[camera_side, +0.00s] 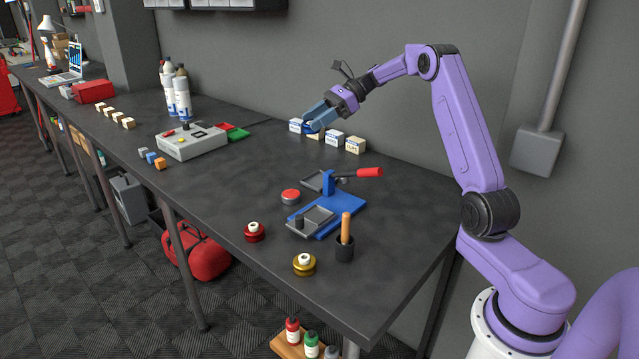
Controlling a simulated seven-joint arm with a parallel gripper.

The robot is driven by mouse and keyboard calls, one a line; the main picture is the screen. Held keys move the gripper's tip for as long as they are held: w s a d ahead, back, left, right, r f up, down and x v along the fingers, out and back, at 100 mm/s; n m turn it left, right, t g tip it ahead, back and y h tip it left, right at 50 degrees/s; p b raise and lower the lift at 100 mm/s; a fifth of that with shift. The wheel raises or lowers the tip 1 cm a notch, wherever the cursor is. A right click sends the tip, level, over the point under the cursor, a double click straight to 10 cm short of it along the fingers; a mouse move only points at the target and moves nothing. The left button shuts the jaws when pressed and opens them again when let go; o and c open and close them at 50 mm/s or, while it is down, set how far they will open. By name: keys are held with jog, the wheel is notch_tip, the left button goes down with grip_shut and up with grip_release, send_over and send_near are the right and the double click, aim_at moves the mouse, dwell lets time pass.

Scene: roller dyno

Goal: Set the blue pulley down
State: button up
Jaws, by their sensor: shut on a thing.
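My gripper (314,122) is over the back of the bench, near the wall, its fingers pointing down and left. It is shut on a small blue thing (308,129), which I take to be the blue pulley. Only a sliver of it shows beside the fingertips, in front of the row of small boxes. I cannot tell whether it touches the bench or a box. A red pulley (255,232) and a gold pulley (304,264) stand upright near the bench's front edge.
Small boxes (355,145) stand in a row around my gripper. A grey control box (191,142) stands left. The bench middle (235,180) is clear.

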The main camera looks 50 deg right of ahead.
jog(key=w+d+r+m+t+h, duration=0.1)
jog(key=w+d+r+m+t, duration=0.1)
jog(key=d, duration=0.3)
jog(key=shift+m, duration=0.3)
jog(key=f, duration=1.5)
jog(key=shift+s+f, duration=0.25)
jog(key=shift+f, duration=2.45)
jog(key=o, duration=0.8)
jog(key=shift+o, duration=0.2)
jog(key=v, duration=1.2)
jog(key=shift+s+a+r, duration=0.1)
